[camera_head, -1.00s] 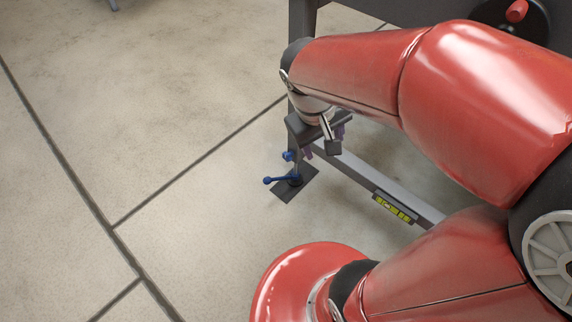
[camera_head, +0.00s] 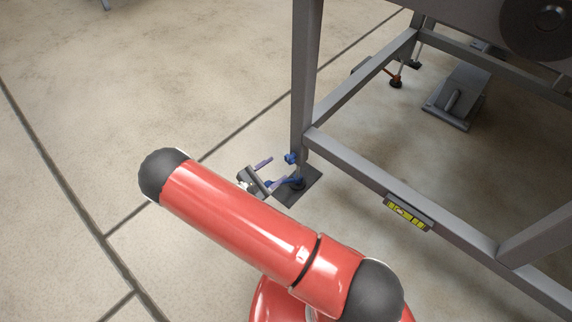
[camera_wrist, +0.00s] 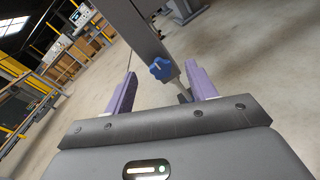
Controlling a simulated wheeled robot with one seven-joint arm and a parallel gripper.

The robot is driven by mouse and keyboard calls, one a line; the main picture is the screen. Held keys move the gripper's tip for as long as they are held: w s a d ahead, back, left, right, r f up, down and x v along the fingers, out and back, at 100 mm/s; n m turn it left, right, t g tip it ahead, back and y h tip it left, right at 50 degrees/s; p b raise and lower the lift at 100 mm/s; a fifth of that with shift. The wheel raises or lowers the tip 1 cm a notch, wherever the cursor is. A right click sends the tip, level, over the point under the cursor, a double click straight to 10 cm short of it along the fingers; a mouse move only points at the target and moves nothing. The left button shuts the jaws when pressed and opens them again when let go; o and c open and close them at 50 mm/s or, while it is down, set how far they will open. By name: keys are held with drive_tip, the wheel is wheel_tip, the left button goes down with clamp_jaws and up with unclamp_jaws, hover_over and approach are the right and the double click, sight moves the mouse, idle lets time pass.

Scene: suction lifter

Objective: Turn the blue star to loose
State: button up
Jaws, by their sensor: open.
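The blue star (camera_head: 291,158) is a small knob low on the frame's near corner leg, just above its foot. It also shows in the wrist view (camera_wrist: 162,69), framed between the two purple fingers and beyond them. My gripper (camera_head: 274,171) is open and empty, left of the leg, with its fingers pointing toward the star. In the wrist view my gripper (camera_wrist: 161,75) has its fingers on either side of the star's image; no contact shows. Its exact distance is hard to tell.
A blue lever (camera_head: 296,181) sits below the star, partly behind my gripper, above a dark foot plate (camera_head: 313,184). A grey frame leg (camera_head: 304,85) rises beside the star. Floor at left is clear.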

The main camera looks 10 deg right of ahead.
sight(288, 161)
drive_tip(key=w+d+f, duration=0.1)
drive_tip(key=w+d+f+n+t, duration=0.1)
drive_tip(key=w+d, duration=0.1)
drive_tip(key=w+d+f+n+t, duration=0.1)
drive_tip(key=d, duration=0.1)
drive_tip(key=shift+w+d, duration=0.25)
drive_tip(key=shift+w, duration=0.1)
drive_tip(key=c, duration=1)
